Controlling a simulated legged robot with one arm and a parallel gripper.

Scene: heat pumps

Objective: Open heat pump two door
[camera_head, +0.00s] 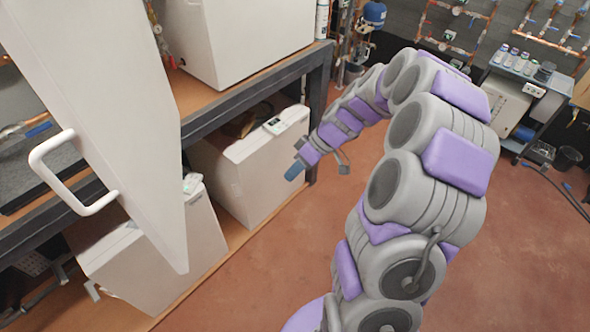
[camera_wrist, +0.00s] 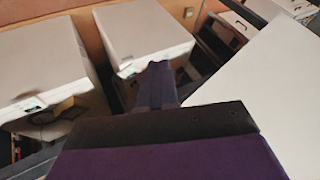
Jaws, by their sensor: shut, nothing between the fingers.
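A large white door panel (camera_head: 110,110) with a white bar handle (camera_head: 75,172) fills the left of the head view. It stands out from the shelf toward me, at an angle. No number shows on it, and its hinge is out of view. My gripper (camera_head: 295,171) is shut and empty, to the right of the panel and apart from its handle. In the wrist view my gripper (camera_wrist: 158,84) points toward white boxes below. A plain white surface (camera_wrist: 275,95) at the right there may be the door panel; I cannot tell.
A white unit (camera_head: 240,38) stands on the dark-framed wooden shelf (camera_head: 192,95). White boxes (camera_head: 250,165) (camera_head: 155,255) sit on the lower shelf. My arm crosses the middle of the head view. Red floor (camera_head: 530,250) is open at right; a grey work table (camera_head: 515,72) stands at far right.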

